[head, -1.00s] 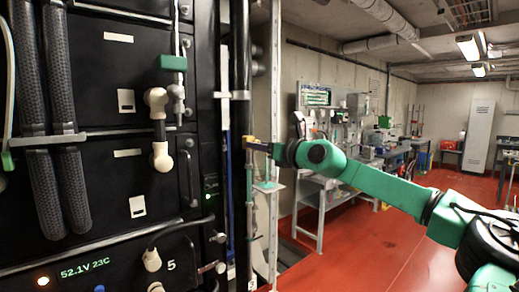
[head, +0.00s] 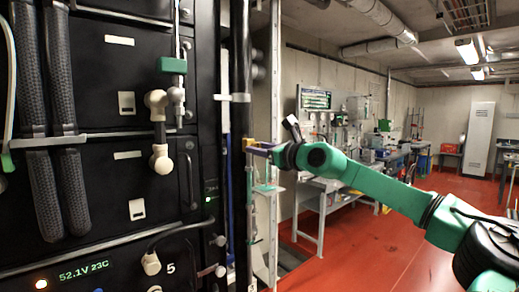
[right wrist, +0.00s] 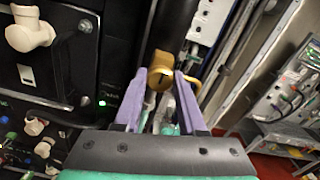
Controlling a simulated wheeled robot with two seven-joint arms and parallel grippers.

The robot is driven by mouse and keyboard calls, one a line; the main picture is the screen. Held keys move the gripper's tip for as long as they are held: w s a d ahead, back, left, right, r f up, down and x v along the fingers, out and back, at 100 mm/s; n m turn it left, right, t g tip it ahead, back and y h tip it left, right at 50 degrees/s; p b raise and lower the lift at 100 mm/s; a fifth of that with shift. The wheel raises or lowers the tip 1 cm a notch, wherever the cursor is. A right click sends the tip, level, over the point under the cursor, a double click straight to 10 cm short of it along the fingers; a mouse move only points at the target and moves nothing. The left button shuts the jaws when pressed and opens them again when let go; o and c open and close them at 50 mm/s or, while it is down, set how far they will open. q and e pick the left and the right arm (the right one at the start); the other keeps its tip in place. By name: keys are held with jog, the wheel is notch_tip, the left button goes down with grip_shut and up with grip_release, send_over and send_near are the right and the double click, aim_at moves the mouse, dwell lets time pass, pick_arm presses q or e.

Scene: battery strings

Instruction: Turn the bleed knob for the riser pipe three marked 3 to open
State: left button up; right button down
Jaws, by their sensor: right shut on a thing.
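A small brass-yellow bleed knob (head: 248,143) sits on the black vertical riser pipe (head: 240,60) right of the black cabinets. In the right wrist view the knob (right wrist: 160,77) shows a dark mark on its face and a brass lever or spout at its right. My right gripper (head: 261,150) reaches it from the right. Its two purple fingers (right wrist: 160,84) are shut on the knob, one on each side. No number 3 is legible on the pipe or knob. My left gripper is not in view.
Black battery cabinets (head: 100,100) with cream connectors (head: 161,158) and a lit display fill the left. A grey metal upright (head: 273,200) stands close right of the pipe. A cluttered workbench (head: 320,190) stands behind my right arm. Red floor (head: 380,250) is open at the right.

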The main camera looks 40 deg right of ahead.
jog(key=c, duration=0.5)
grip_release()
jog(key=s+b, duration=1.1)
jog(key=s, duration=0.3)
jog(key=shift+s+a, duration=0.15)
jog(key=shift+s, duration=0.05)
